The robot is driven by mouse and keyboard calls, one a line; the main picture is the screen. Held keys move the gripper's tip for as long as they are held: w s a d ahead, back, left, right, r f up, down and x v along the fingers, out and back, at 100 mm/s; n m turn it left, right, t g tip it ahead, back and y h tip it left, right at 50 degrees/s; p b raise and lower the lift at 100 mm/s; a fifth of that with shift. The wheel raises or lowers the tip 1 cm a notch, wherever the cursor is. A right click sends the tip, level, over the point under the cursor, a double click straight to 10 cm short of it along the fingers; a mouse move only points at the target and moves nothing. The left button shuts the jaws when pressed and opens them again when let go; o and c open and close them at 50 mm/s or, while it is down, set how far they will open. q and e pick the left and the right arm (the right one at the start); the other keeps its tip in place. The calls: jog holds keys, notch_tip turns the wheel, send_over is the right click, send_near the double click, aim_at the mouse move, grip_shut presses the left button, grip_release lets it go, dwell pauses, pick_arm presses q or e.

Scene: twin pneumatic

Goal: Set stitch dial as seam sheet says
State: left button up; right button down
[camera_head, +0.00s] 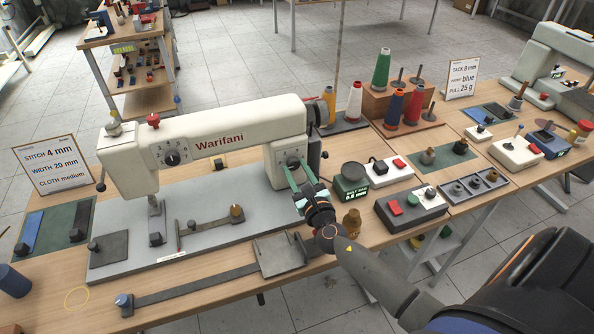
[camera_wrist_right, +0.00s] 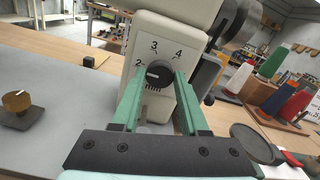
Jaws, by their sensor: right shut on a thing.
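The sewing machine (camera_head: 215,140), white and marked Warifani, stands on a grey bed. The stitch dial (camera_wrist_right: 158,74) is a black round knob on its pillar, with 2, 3 and 4 printed around it. The knob's white mark points left, near the 2. My right gripper (camera_head: 301,176) has its green fingers on either side of this knob and is shut on it; it also shows in the right wrist view (camera_wrist_right: 160,85). The seam sheet (camera_head: 52,166) at the left reads STITCH 4 mm, WIDTH 20 mm, CLOTH medium. My left gripper is out of view.
Another black dial (camera_head: 172,158) sits on the machine's head. A second sheet (camera_head: 461,79) stands behind.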

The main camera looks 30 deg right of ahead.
jog(key=shift+m, duration=0.3)
jog(key=shift+f+m+b, duration=0.1)
jog(key=shift+m+b, duration=0.55)
jog(key=shift+m, duration=0.35)
jog(key=m+b, duration=0.1)
jog(key=m, duration=0.3)
jog(key=shift+m+b, duration=0.3)
jog(key=shift+b, duration=0.05)
jog(key=m+b, duration=0.1)
jog(key=m, duration=0.3)
jog(key=m+b, duration=0.1)
jog(key=m, duration=0.7)
jog(key=shift+m, duration=2.2)
